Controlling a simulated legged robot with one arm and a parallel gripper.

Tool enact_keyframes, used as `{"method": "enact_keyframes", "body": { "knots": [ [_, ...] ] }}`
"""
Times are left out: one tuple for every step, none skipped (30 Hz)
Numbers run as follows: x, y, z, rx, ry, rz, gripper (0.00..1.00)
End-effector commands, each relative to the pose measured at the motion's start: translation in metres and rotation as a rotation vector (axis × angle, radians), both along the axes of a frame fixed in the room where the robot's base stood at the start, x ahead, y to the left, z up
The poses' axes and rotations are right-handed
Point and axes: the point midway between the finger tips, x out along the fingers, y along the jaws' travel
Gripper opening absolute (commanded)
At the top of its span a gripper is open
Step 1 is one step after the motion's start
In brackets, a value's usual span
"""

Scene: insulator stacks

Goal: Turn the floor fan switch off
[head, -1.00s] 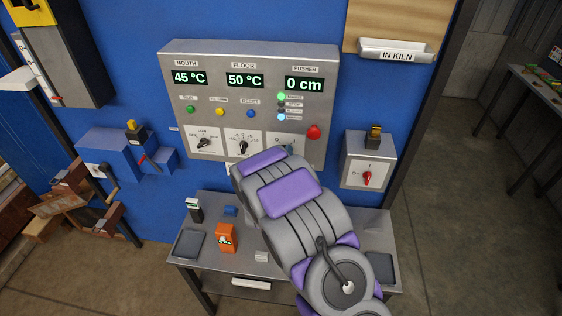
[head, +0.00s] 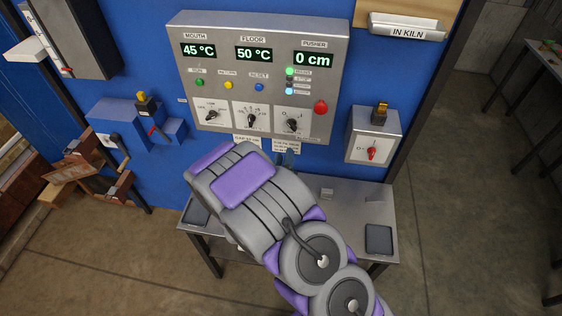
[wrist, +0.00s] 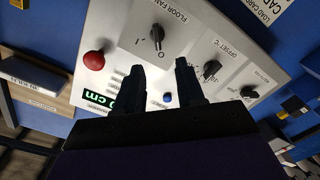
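The floor fan switch is a black rotary knob (head: 292,124) on a white plate, the rightmost of three at the bottom of the grey control panel (head: 335,65). In the wrist view the knob (wrist: 157,37) is under the words FLOOR FAN, with I and O marks beside it. I cannot tell surely which mark it points to. My gripper (wrist: 160,66) has two dark fingers spread apart with nothing between them. Its fingertips appear close to the knob but apart from it. In the head view the gripper (head: 285,158) is just below the panel, mostly hidden by my arm.
A red button (head: 320,107) is right of the switch, and the offset knob (head: 251,119) is left of it. A grey box with a red switch (head: 371,150) hangs at the right. A metal table (head: 345,205) stands below, partly covered by my arm.

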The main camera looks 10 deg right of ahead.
Motion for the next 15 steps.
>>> {"method": "enact_keyframes", "body": {
  "knots": [
    [-0.004,0.002,0.004,-0.004,0.003,0.004,0.38],
    [-0.006,0.003,0.004,-0.004,0.003,0.005,0.38],
    [-0.008,0.004,0.005,-0.003,0.000,0.006,0.38],
    [-0.009,0.005,0.006,-0.003,-0.002,0.009,0.38],
    [-0.011,0.005,0.006,-0.002,-0.005,0.009,0.38],
    [-0.016,0.007,0.005,0.000,-0.002,0.008,0.38],
    [-0.019,0.008,0.004,0.001,-0.003,0.008,0.38],
    [-0.022,0.009,0.004,0.000,-0.003,0.008,0.38],
    [-0.025,0.010,0.003,0.000,-0.003,0.007,0.38],
    [-0.028,0.010,0.003,0.001,-0.004,0.007,0.38],
    [-0.030,0.011,0.003,0.001,-0.004,0.006,0.38],
    [-0.032,0.011,0.003,0.001,-0.005,0.005,0.38],
    [-0.033,0.011,0.003,0.001,-0.006,0.005,0.38],
    [-0.034,0.012,0.003,0.001,-0.006,0.005,0.38],
    [-0.035,0.012,0.003,0.001,-0.007,0.005,0.38]
  ]
}}
